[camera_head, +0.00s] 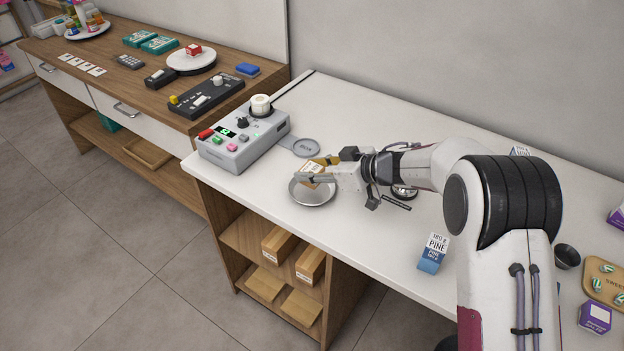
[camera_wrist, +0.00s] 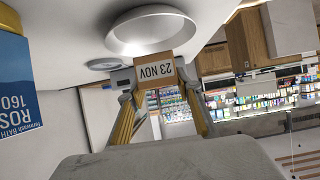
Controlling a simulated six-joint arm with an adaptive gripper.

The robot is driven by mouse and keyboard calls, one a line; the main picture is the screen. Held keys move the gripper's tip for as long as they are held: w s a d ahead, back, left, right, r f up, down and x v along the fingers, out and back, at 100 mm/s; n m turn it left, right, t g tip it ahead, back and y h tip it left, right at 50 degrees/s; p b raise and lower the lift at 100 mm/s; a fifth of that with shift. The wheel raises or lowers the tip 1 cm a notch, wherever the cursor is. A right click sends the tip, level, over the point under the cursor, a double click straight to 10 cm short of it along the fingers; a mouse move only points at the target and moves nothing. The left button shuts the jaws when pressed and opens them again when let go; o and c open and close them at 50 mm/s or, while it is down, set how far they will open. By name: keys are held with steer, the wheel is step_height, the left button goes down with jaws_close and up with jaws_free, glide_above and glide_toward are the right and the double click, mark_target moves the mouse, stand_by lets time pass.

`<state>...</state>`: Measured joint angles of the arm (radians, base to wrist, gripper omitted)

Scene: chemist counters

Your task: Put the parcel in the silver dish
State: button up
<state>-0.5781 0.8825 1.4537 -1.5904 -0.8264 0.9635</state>
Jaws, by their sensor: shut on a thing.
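The silver dish (camera_head: 312,196) is a shallow round metal bowl near the front edge of the white counter. The parcel is held over the back part of the dish. In the wrist view the dish's rim (camera_wrist: 112,38) shows close beyond the parcel. The exact gap between them is unclear.
A grey device (camera_head: 243,138) with coloured buttons stands left of the dish, with a flat grey disc (camera_head: 305,147) beside it.

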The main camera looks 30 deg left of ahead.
steer(key=shift+f, duration=1.85)
steer(key=shift+f, duration=0.1)
steer(key=o, duration=1.1)
steer(key=shift+o, duration=0.2)
steer(key=shift+v, duration=0.85)
steer(key=v, duration=1)
steer(key=shift+d, duration=0.2)
steer(key=shift+r, duration=0.2)
